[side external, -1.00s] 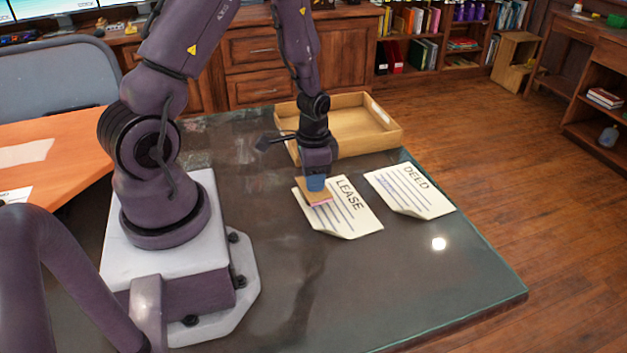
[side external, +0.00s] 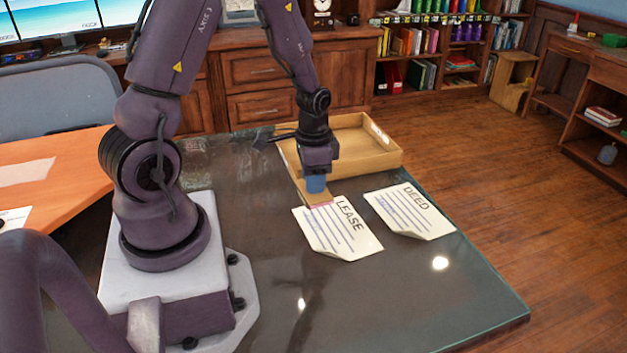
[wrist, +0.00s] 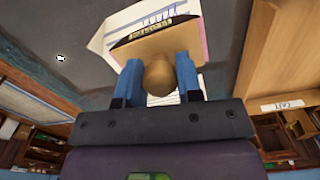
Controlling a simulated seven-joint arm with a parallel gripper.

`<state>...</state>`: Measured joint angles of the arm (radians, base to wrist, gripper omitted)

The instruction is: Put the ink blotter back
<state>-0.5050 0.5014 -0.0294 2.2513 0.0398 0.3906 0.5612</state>
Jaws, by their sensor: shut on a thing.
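The ink blotter (side external: 318,199) is a tan board with a pink underside edge and a round wooden knob (wrist: 160,77). My gripper (side external: 316,184) points down with its blue fingers shut on that knob. In the wrist view, the fingers stand either side of the knob and the blotter board (wrist: 150,47) shows beyond it. The blotter is at the top left corner of the LEASE sheet (side external: 337,232), near the tray's front. Whether it touches the paper is hard to tell. The wooden tray (side external: 375,160) stands behind; its visible floor looks empty.
The DEED sheet (side external: 409,211) lies right of the LEASE sheet on the dark tabletop (side external: 400,290). The front and right of the tabletop are clear. An orange desk (side external: 50,180) adjoins at left. Bookcases (side external: 430,50) line the back wall.

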